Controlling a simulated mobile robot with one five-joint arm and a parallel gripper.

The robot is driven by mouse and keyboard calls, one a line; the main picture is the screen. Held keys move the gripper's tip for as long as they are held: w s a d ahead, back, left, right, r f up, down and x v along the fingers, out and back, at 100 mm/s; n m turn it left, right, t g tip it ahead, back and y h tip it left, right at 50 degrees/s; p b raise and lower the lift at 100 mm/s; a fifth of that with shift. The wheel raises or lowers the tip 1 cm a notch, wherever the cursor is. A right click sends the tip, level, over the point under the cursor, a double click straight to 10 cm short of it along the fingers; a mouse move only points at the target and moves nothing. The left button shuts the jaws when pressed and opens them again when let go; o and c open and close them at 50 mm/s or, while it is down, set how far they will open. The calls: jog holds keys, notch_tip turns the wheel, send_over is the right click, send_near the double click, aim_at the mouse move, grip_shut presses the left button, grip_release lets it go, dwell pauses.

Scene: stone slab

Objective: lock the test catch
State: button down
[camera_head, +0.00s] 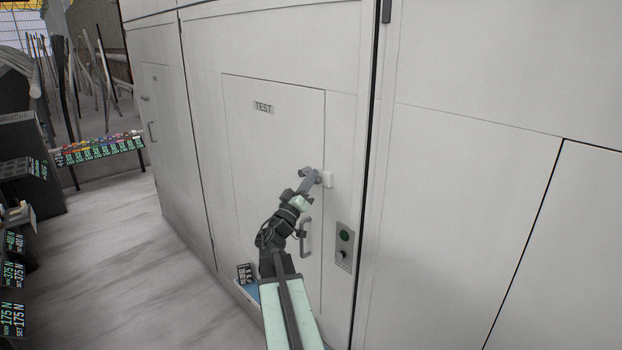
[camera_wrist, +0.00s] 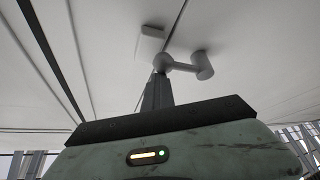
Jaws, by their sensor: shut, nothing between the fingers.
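The test door (camera_head: 262,140) bears a TEST label (camera_head: 263,107) and looks closed. Its grey catch (camera_head: 305,172) sits near the door's right edge, beside a pale block (camera_head: 328,180) on the frame. In the wrist view the catch (camera_wrist: 203,65) shows a round hub and a short arm ending in a cylindrical knob, pointing away from the block (camera_wrist: 152,31). My gripper (camera_head: 309,183) is shut and empty, with its tip at the catch. In the wrist view the closed fingers (camera_wrist: 158,88) end just below the hub; I cannot tell whether they touch it.
A door handle (camera_head: 305,237) lies below the catch, close to my arm. A control plate (camera_head: 344,245) with a green button and a dark knob is to the right. A small dark box (camera_head: 245,273) stands low by the door. Floor on the left (camera_head: 130,260) is open.

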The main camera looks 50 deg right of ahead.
jog(key=shift+f, duration=0.15)
notch_tip(320, 180, up, 5)
jog(key=p, duration=0.5)
jog(key=w+a+f+b, duration=0.1)
jog(key=a+f+b, duration=0.5)
jog(key=a, duration=0.3)
jog(key=shift+w+a, duration=0.15)
jog(key=shift+a, duration=0.05)
jog(key=shift+w+r, duration=0.1)
